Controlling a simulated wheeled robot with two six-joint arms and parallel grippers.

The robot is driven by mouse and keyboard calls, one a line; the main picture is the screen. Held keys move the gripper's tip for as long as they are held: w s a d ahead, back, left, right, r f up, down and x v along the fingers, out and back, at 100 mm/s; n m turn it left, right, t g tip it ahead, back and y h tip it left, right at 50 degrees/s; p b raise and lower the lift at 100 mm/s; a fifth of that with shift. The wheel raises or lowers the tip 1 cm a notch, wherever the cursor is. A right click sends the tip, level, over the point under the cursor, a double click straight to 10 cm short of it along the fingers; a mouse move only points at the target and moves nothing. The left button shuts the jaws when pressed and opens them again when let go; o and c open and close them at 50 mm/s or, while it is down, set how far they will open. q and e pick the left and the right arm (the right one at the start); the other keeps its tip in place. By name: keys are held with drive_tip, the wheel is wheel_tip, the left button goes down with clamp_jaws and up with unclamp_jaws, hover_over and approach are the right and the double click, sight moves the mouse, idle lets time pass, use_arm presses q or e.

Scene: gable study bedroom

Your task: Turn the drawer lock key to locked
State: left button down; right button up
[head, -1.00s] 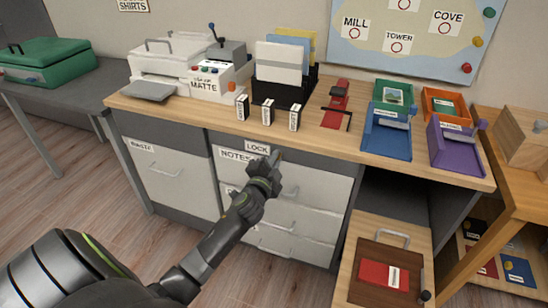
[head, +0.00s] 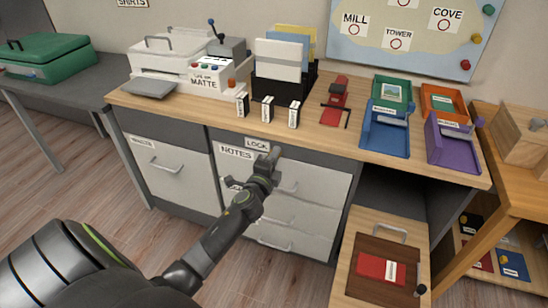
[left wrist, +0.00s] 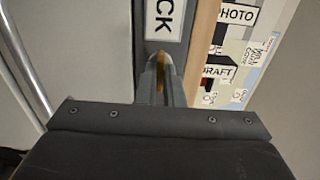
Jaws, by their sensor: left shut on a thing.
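My left gripper (head: 275,154) is at the top edge of the drawer unit, just right of the white LOCK label (head: 257,144). In the left wrist view its fingers (left wrist: 161,78) are shut on the key (left wrist: 160,73), which shows only as a thin brass-coloured sliver between them. The label (left wrist: 163,18) appears there sideways, just beyond the fingertips. The lock face is mostly hidden by the fingers, so I cannot tell the key's angle. The NOTES drawer (head: 320,182) below looks closed. My right gripper is not in view.
The desk top (head: 335,143) overhangs close above the gripper. Small labelled blocks (head: 267,109) stand near its front edge. Drawer handles stick out below. A pulled-out board with a red item (head: 381,268) is at lower right. Floor in front is clear.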

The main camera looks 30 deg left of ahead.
use_arm(q)
drive_tip(key=c, duration=1.6)
unclamp_jaws()
drive_tip(key=shift+o, duration=0.2)
drive_tip(key=v, duration=1.7)
drive_tip(key=shift+s, duration=0.2)
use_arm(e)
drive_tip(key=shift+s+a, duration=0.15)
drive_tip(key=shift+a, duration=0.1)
use_arm(q)
drive_tip(key=shift+f, duration=0.1)
